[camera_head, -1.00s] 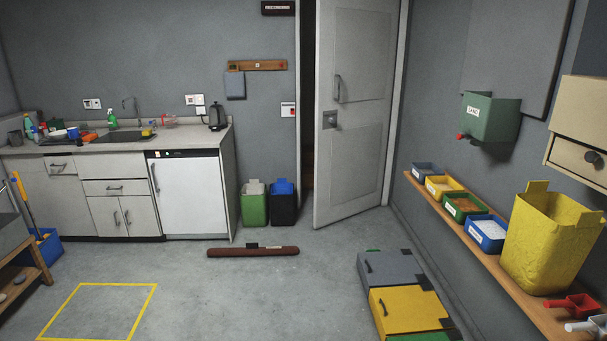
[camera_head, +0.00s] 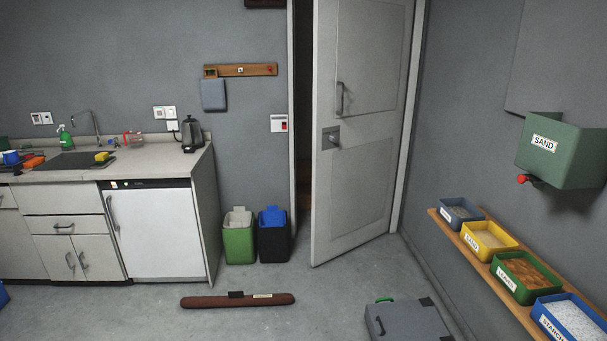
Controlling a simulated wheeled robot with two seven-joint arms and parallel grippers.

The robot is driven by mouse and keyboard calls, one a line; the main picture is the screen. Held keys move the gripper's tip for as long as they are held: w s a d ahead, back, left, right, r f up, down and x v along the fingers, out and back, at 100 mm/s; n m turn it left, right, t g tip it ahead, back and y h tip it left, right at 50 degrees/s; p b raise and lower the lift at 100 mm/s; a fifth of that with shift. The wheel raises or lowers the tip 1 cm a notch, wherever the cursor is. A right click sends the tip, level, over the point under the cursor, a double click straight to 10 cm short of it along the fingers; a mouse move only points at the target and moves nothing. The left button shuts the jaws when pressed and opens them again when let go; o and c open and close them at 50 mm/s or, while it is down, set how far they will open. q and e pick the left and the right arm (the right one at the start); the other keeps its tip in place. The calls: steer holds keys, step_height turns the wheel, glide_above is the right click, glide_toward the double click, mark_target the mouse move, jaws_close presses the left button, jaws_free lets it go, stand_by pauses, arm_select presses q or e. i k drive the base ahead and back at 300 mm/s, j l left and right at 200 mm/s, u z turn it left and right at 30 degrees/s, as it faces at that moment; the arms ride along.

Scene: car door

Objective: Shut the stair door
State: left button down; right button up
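The stair door (camera_head: 362,130) is a pale grey panelled door, standing ajar and swung into the room. It is hinged on its right side, and its free left edge is nearest me. A vertical pull handle (camera_head: 340,98) and a lock plate with a knob (camera_head: 331,139) sit near that free edge. A dark gap (camera_head: 303,110) shows between the door and the left side of its frame. Neither of my grippers is in view.
Floor between is clear.

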mark_target(362, 48)
steer(key=i, duration=1.7)
